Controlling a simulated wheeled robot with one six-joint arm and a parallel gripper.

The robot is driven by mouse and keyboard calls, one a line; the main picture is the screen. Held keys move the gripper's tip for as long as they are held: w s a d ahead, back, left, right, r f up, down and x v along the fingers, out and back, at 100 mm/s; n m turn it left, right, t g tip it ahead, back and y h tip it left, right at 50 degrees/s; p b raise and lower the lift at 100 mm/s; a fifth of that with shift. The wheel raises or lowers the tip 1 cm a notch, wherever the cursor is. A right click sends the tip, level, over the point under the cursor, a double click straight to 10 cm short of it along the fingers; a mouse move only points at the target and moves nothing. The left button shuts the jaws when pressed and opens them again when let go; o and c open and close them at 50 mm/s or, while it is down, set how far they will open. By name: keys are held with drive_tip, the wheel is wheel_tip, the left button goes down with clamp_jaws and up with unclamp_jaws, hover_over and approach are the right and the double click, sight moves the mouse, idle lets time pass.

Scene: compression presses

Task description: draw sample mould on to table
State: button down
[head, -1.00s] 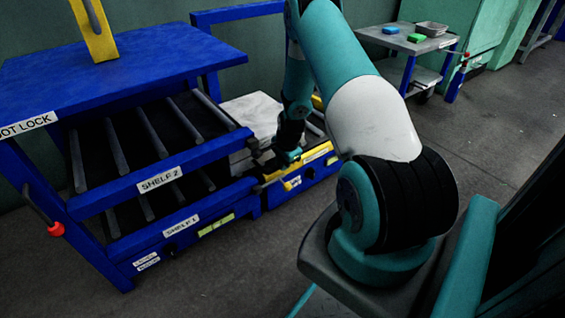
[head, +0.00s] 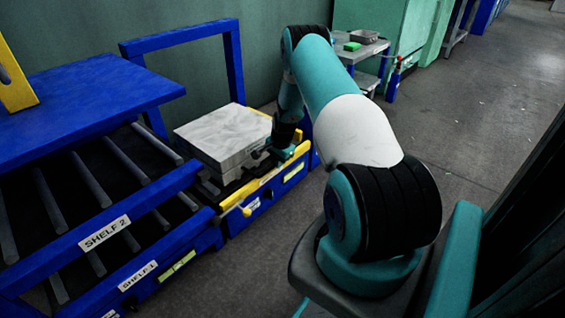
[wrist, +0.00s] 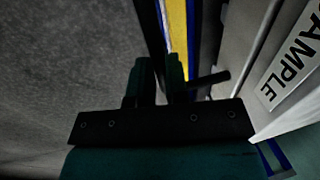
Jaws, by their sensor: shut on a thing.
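The sample mould (head: 222,138) is a pale grey, marbled block. It rests low on the blue and yellow framed bed at the right end of the shelf trolley. In the wrist view its side with a label ending "AMPLE" (wrist: 292,62) fills the right. My gripper (head: 280,153) is at the mould's front right side, just above the yellow rail. In the wrist view its two dark fingers (wrist: 158,68) point away, and a dark handle bar (wrist: 210,78) runs from the mould side to them. The gripper is shut on this handle; the exact contact is hard to see.
The blue trolley (head: 90,95) has roller shelves labelled SHELF 2 (head: 105,232) and SHELF 1 (head: 138,276) left of the mould. A yellow rail (head: 262,180) edges the bed. A small side table (head: 352,52) stands behind. Grey floor (head: 455,130) is open at right.

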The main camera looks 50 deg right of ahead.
drive_tip(key=shift+a, duration=0.25)
drive_tip(key=c, duration=1.1)
unclamp_jaws()
drive_tip(key=shift+d, duration=0.1)
drive_tip(key=s+r+p, duration=0.1)
drive_tip(key=r+p, duration=0.1)
drive_tip(key=r, duration=0.3)
drive_tip(key=s+r+p, duration=0.1)
drive_tip(key=r+p, duration=0.2)
drive_tip(key=r, duration=0.3)
drive_tip(key=s+r+p, duration=0.1)
drive_tip(key=r+p, duration=0.1)
drive_tip(key=r, duration=0.4)
drive_tip(key=shift+s+p, duration=0.2)
drive_tip(key=shift+p, duration=0.1)
